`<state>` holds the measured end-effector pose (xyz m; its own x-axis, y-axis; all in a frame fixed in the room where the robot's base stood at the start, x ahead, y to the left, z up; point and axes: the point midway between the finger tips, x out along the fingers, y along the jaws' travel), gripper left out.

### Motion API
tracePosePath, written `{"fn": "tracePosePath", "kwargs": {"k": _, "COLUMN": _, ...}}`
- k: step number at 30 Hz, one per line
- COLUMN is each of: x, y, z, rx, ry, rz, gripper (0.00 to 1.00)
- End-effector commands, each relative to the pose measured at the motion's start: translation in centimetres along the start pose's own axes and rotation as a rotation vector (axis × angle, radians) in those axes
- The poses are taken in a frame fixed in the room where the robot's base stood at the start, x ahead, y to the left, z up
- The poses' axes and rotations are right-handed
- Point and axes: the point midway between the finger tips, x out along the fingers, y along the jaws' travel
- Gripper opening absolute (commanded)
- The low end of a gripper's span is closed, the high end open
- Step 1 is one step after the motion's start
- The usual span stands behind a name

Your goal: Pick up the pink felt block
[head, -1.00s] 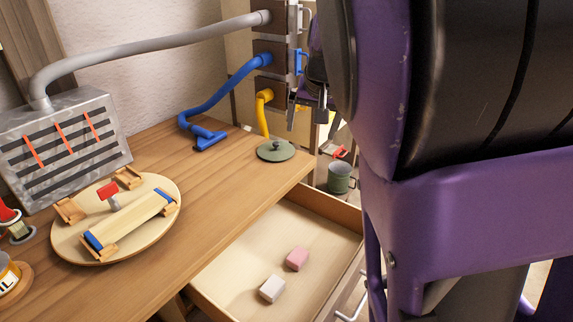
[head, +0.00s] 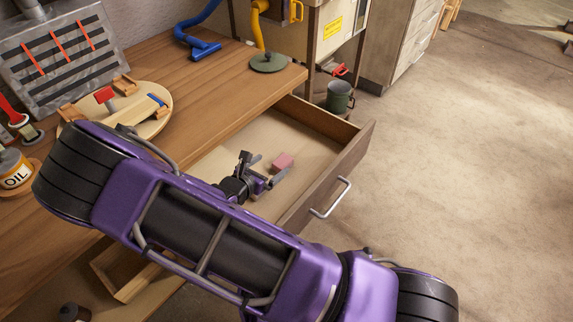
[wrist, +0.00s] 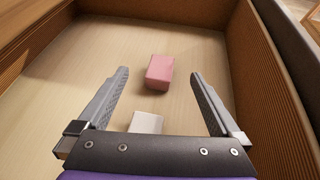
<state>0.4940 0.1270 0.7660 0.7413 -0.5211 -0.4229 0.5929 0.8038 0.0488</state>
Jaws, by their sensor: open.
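The pink felt block (head: 283,161) lies on the floor of the open drawer (head: 348,160), and it also shows in the wrist view (wrist: 160,72). My gripper (head: 266,168) is over the drawer, just left of the pink block in the head view. In the wrist view my gripper (wrist: 158,82) is open, with its two fingers wide apart. The pink block appears between and slightly beyond the fingertips, not held. A white block (wrist: 146,122) lies nearer the gripper's base, partly hidden by it. In the head view my arm and gripper hide the white block.
The wooden worktop (head: 230,85) lies behind and left, holding a round board (head: 165,97) and an oil can (head: 14,170). A green pot (head: 340,97) stands beyond the drawer. Open floor is at right.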

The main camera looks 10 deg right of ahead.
Motion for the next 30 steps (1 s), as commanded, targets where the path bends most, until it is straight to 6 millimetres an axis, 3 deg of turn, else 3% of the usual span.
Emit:
{"fn": "tracePosePath", "kwargs": {"k": 4, "x": 0.5, "y": -0.2, "z": -1.5, "rx": -0.067, "ry": 0.014, "rz": 0.020, "gripper": 1.00}}
{"fn": "tracePosePath", "kwargs": {"k": 14, "x": 3.6, "y": -0.2, "z": -1.5, "rx": -0.067, "ry": 0.013, "rz": 0.020, "gripper": 1.00}}
{"fn": "tracePosePath", "kwargs": {"k": 21, "x": 7.1, "y": -0.3, "z": -1.6, "rx": -0.065, "ry": 0.013, "rz": 0.019, "gripper": 1.00}}
{"fn": "tracePosePath", "kwargs": {"k": 29, "x": 7.5, "y": -0.2, "z": -1.5, "rx": -0.064, "ry": 0.014, "rz": 0.021, "gripper": 1.00}}
{"fn": "tracePosePath", "kwargs": {"k": 30, "x": 7.5, "y": -0.2, "z": -1.5, "rx": -0.064, "ry": 0.014, "rz": 0.021, "gripper": 0.93}}
